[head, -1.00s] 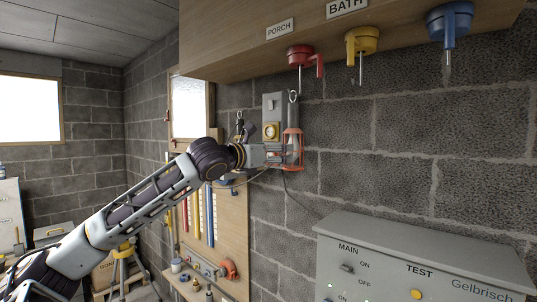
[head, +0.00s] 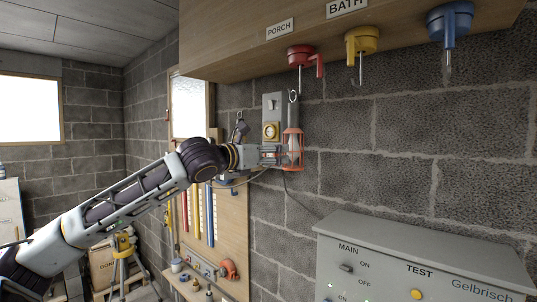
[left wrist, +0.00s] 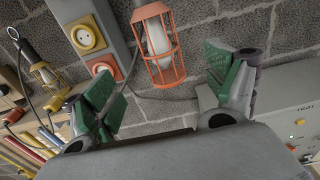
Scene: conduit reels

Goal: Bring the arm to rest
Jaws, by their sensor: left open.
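My left arm comes in from the left in the head view. Its gripper (head: 272,155) is level with the cage of an orange-caged hand lamp (head: 292,150), which hangs by its hook on the block wall. In the left wrist view the gripper (left wrist: 165,88) has its green-padded fingers spread wide. The lamp (left wrist: 160,45) shows beyond and above the gap between them. The fingers look clear of it there, and nothing is held. My right gripper is in neither view.
A grey socket plate (head: 271,116) is beside the lamp. A grey panel box (head: 420,255) juts out at the lower right. A wooden shelf (head: 240,40) with red, yellow and blue valve-like fittings overhangs above. A tool board (head: 232,235) is below the arm.

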